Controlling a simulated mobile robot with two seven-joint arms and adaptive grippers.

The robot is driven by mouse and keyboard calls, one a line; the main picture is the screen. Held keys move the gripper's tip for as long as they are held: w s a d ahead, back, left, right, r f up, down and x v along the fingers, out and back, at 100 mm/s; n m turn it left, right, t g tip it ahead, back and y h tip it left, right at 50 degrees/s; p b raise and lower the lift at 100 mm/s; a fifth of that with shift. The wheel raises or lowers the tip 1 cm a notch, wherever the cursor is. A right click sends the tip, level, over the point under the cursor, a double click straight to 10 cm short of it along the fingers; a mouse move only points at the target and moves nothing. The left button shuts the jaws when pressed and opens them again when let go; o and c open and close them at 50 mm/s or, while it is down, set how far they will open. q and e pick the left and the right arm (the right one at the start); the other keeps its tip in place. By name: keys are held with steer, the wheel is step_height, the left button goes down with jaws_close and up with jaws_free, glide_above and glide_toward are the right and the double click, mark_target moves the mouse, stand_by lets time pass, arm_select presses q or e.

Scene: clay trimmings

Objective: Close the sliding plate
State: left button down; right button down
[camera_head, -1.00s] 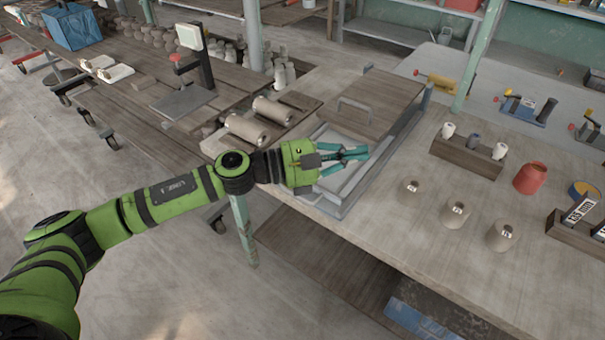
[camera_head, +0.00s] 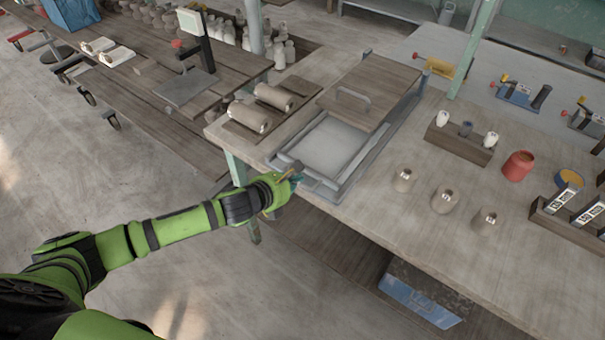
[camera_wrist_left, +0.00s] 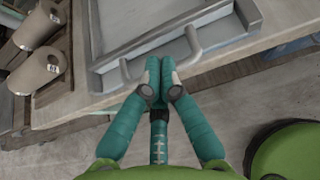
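The sliding plate (camera_head: 385,78) is a brown wooden board with a grey handle (camera_head: 353,98). It lies over the far part of a grey frame (camera_head: 358,172) on the workbench; the near part is uncovered and shows a pale inside (camera_head: 332,146). My left gripper (camera_head: 297,178) is at the frame's near edge, low and away from the plate. In the left wrist view its teal fingers (camera_wrist_left: 163,68) are together. They lie between the two ends of a grey handle (camera_wrist_left: 193,46) on the frame's front; its middle is hidden, and I cannot tell contact. My right gripper is out of view.
Two clay cylinders (camera_head: 249,117) lie on a board left of the frame. Several small clay pieces (camera_head: 443,201), a wooden rack (camera_head: 458,148) and a red pot (camera_head: 517,166) stand to the right.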

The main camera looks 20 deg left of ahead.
mark_target(310, 173)
arm_select(q)
steer(key=shift+x, duration=2)
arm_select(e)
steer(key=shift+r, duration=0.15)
